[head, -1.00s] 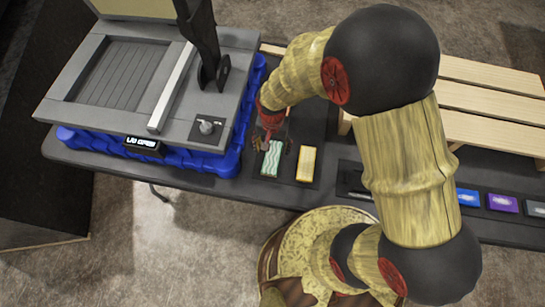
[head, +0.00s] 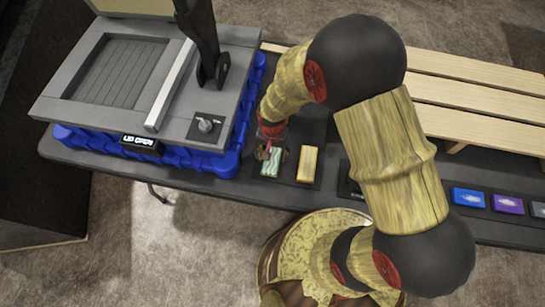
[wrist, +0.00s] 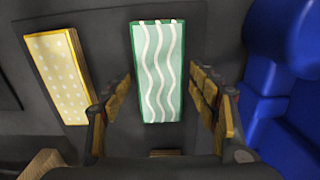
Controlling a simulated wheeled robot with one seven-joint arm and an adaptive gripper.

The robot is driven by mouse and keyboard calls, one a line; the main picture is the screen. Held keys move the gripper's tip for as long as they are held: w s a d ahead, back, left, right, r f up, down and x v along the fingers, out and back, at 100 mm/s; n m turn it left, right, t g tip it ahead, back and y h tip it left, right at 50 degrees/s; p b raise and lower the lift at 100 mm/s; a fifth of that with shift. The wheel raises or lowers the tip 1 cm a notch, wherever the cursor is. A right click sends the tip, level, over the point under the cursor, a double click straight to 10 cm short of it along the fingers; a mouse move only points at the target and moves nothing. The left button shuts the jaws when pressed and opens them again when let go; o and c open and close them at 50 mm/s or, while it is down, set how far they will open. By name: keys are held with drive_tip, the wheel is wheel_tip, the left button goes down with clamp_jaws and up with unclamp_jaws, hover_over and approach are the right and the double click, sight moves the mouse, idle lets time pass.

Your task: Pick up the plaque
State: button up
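A green plaque with white wavy lines (head: 271,163) lies on a dark pad on the table; it also shows in the wrist view (wrist: 158,60). A yellow plaque with white dots (head: 307,164) lies to its right, and appears on the left in the wrist view (wrist: 60,75). My gripper (head: 270,148) is low over the green plaque. In the wrist view its open fingers (wrist: 160,100) stand on either side of the plaque's near part, with gaps visible. Whether the fingertips reach below its top face I cannot tell.
A grey console (head: 170,55) with a knob and a display reading "LID OPEN" sits on a blue base (head: 235,150) close left of my gripper. Blue (head: 468,198) and purple (head: 508,204) plaques lie farther right. A slatted wooden rack (head: 480,105) stands behind.

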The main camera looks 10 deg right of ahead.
drive_tip(key=c, duration=1)
drive_tip(key=shift+r, duration=0.15)
drive_tip(key=shift+c, duration=0.3)
